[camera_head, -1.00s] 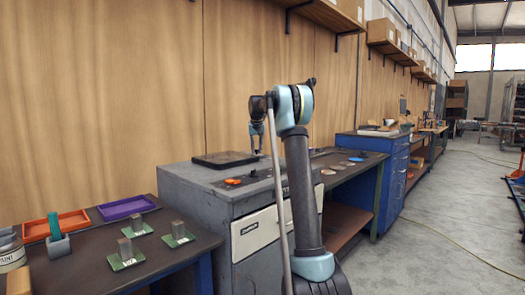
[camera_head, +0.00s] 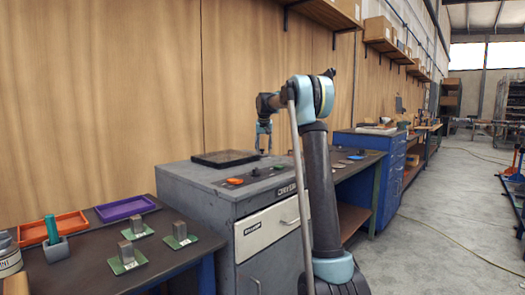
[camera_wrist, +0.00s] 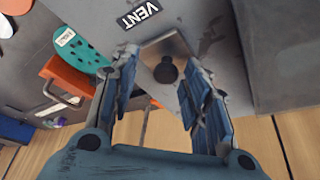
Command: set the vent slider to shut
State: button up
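My gripper (camera_wrist: 158,63) is open, with one finger on each side of the knob in the picture. A gap shows between each finger and the knob. In the head view my gripper (camera_head: 264,152) points down over the top of the grey cabinet (camera_head: 208,197). The knob is too small to make out there, and any setting marks cannot be read.
A dark flat tray (camera_head: 224,159) lies on the cabinet top behind an orange piece (camera_head: 235,181). A bench (camera_head: 90,252) with small trays stands at the left.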

jog(key=shift+a, duration=0.1)
jog(key=shift+s+r, duration=0.2)
jog(key=shift+r, duration=0.25)
jog(key=v, duration=1.1)
